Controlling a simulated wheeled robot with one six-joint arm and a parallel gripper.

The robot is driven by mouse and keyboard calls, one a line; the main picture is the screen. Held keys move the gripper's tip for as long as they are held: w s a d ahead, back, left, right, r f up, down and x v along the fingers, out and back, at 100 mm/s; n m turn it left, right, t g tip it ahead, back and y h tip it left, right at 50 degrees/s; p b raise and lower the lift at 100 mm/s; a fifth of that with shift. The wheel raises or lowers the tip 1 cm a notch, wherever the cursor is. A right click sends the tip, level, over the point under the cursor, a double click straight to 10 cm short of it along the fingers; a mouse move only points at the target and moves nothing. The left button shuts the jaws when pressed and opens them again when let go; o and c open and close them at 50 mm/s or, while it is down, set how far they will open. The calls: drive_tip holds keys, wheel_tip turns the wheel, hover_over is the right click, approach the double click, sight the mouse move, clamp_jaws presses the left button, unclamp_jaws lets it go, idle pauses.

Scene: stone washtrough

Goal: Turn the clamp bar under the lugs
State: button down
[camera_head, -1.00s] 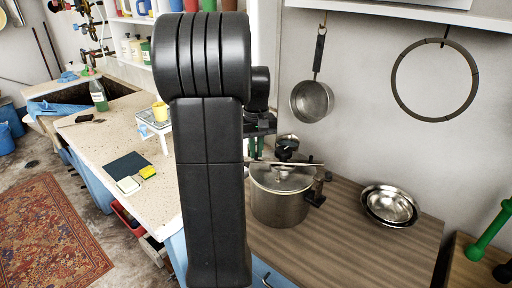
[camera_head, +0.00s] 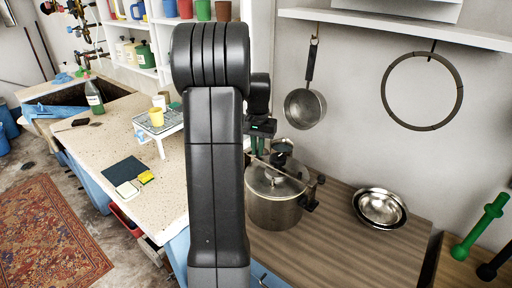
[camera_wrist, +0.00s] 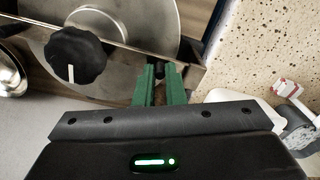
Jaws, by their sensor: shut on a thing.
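The steel pot (camera_head: 273,212) stands on the wooden counter with its lid (camera_head: 270,182) on. The thin clamp bar (camera_head: 291,175) crosses above the lid, under a black knob (camera_head: 281,148). In the wrist view, the knob (camera_wrist: 75,56) has a white mark, and the bar (camera_wrist: 120,43) runs over the lid (camera_wrist: 150,20) to my fingers. My gripper (camera_wrist: 160,74) has green fingers shut on the bar's end. In the head view, my gripper (camera_head: 257,143) is at the bar's far left end, partly behind my arm. A dark side handle (camera_head: 312,195) shows at right; lug engagement is unclear.
Two nested metal bowls (camera_head: 381,207) sit right of the pot. A saucepan (camera_head: 305,107) and a ring (camera_head: 422,91) hang on the wall behind. A speckled worktop (camera_head: 110,150) is at left. The wooden counter (camera_head: 345,250) is clear in front of the bowls.

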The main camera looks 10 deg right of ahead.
idle(0.4)
drive_tip(key=c, duration=1.5)
unclamp_jaws()
wheel_tip(320, 180, up, 14)
drive_tip(key=shift+f, duration=0.2)
wheel_tip(320, 180, down, 14)
drive_tip(key=shift+r, duration=0.2)
